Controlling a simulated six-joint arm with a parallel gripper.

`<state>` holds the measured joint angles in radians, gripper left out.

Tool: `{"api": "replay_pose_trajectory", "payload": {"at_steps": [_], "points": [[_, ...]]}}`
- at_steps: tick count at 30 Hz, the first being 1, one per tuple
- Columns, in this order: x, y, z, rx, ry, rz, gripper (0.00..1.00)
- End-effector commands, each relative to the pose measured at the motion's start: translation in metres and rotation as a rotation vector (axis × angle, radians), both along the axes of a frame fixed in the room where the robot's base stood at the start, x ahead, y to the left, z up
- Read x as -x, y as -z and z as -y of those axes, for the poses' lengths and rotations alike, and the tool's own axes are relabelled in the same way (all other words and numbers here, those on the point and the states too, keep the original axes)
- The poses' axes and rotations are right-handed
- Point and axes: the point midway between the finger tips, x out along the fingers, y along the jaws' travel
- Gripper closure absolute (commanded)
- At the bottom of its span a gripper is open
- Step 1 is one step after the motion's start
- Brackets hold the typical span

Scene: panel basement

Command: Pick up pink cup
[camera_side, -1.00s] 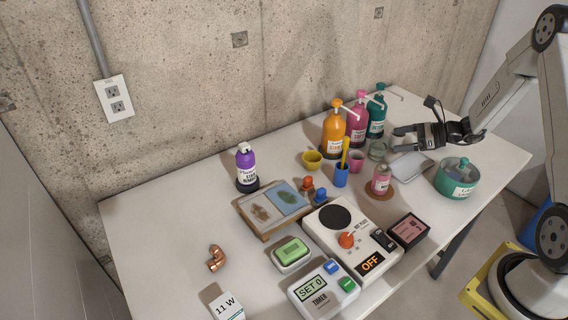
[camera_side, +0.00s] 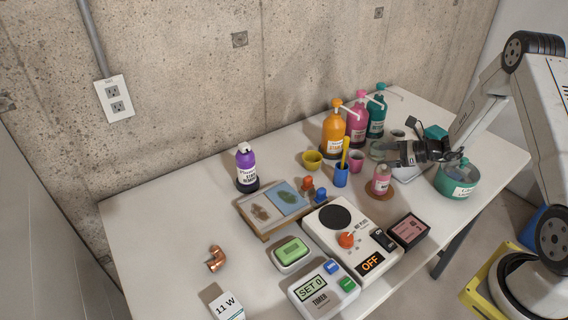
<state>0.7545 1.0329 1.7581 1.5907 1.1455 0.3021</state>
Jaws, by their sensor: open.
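The pink cup (camera_side: 356,161) is small and stands upright on the white table, just right of the blue cup (camera_side: 341,177) that holds a yellow stick. My gripper (camera_side: 380,151) is open. It points left from the arm at the right, with its fingertips a short way right of the pink cup and apart from it as far as I can tell. The jaws hide part of the table behind them.
A yellow cup (camera_side: 312,159) stands left of the pink cup. Orange (camera_side: 334,135), magenta (camera_side: 356,124) and teal (camera_side: 376,117) pump bottles stand behind. A small pink bottle (camera_side: 381,181) is in front, and a green pot (camera_side: 457,181) at right.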

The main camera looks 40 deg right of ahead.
Motion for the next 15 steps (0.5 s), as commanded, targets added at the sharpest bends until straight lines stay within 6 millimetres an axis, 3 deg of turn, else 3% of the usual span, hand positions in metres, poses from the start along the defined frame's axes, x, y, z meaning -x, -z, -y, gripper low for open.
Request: {"api": "replay_pose_trajectory", "payload": {"at_steps": [6,15], "points": [[-0.02,0.011,-0.016,0.0,-0.003,-0.002,0.0],[-0.027,0.014,-0.02,0.001,0.0,-0.001,0.0]]}}
